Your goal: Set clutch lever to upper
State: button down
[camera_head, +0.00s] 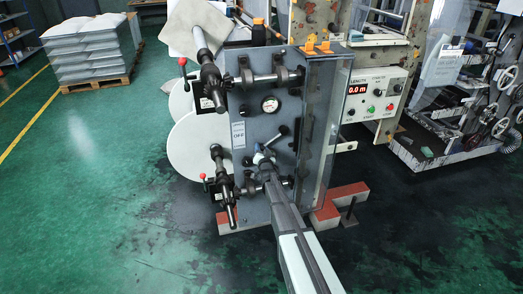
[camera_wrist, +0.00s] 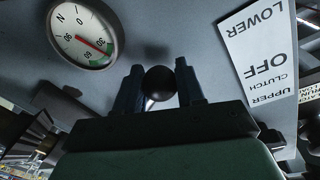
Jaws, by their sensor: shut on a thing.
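The clutch lever shows in the wrist view as a round black knob (camera_wrist: 160,84) on a short pale stem. My gripper (camera_wrist: 161,86) has its two dark fingers on either side of the knob and is shut on it. The clutch label (camera_wrist: 262,55) beside it reads LOWER, OFF and UPPER, upside down in this view. In the head view my gripper (camera_head: 262,157) reaches the front of the grey machine panel (camera_head: 250,130), below and right of the label (camera_head: 238,135). The held knob is hidden there, and I cannot tell which setting the lever is at.
A round gauge (camera_head: 269,104) sits above my gripper. A dark knobbed handle (camera_head: 283,131) is close at upper right. Black rollers (camera_head: 219,165) jut out at left, with a red-knobbed lever (camera_head: 204,177). A clear guard (camera_head: 318,120) stands at right. Open green floor lies in front.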

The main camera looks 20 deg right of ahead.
jog(key=shift+a+r+m, duration=0.35)
jog(key=shift+r+m, duration=0.25)
jog(key=shift+r, duration=0.1)
jog(key=r+m, duration=0.2)
jog(key=a+r+m, duration=0.1)
jog(key=r, duration=0.1)
jog(key=shift+a+r+m, duration=0.1)
jog(key=shift+r+m, duration=0.25)
jog(key=shift+m, duration=0.05)
jog(key=shift+r+m+g+y, duration=0.4)
jog(key=shift+r+m, duration=1.4)
jog(key=shift+r, duration=0.45)
jog(key=c, duration=0.8)
grip_release()
jog(key=shift+d, duration=0.2)
jog(key=shift+o, duration=0.3)
